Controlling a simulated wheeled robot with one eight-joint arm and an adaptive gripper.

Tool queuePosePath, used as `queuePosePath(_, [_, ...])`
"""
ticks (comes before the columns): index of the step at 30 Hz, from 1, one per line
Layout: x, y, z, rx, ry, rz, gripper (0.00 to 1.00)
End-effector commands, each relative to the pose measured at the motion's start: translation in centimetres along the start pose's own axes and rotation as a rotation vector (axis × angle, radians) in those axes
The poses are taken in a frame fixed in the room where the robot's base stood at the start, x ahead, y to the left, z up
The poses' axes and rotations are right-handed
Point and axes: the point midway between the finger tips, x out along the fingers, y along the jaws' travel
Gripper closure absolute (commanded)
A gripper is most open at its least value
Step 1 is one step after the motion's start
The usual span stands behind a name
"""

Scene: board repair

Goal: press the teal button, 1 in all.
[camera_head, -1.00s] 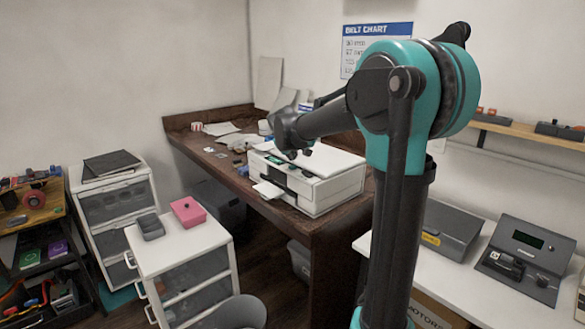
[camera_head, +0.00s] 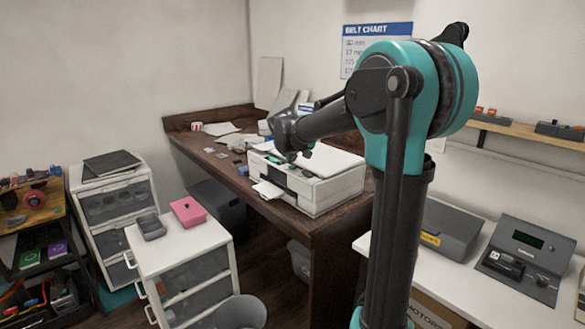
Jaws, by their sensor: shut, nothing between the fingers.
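A white printer (camera_head: 325,188) stands on the dark wooden desk, with a sheet of paper in its front slot. A small teal-green patch (camera_head: 272,158) shows on its top left part, below my wrist; it is too small to tell whether it is the teal button. My gripper (camera_head: 298,156) is over the printer's top left part, pointing down, with its fingers shut and empty. I cannot tell whether the fingertips touch the printer. My wrist and forearm hide part of the printer's back.
The wooden desk (camera_head: 345,222) holds papers and small parts left of the printer. A white drawer unit (camera_head: 190,240) with a pink box (camera_head: 188,211) stands in front left. A white bench (camera_head: 467,268) with grey devices is at right. A grey bin (camera_head: 240,312) stands on the floor.

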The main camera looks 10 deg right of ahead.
Motion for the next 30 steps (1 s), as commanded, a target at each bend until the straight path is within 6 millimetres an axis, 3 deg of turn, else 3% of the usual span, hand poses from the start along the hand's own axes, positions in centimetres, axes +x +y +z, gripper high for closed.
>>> queuePosePath(30, [0.57,-0.43,0.43,0.000,0.000,0.000,1.00])
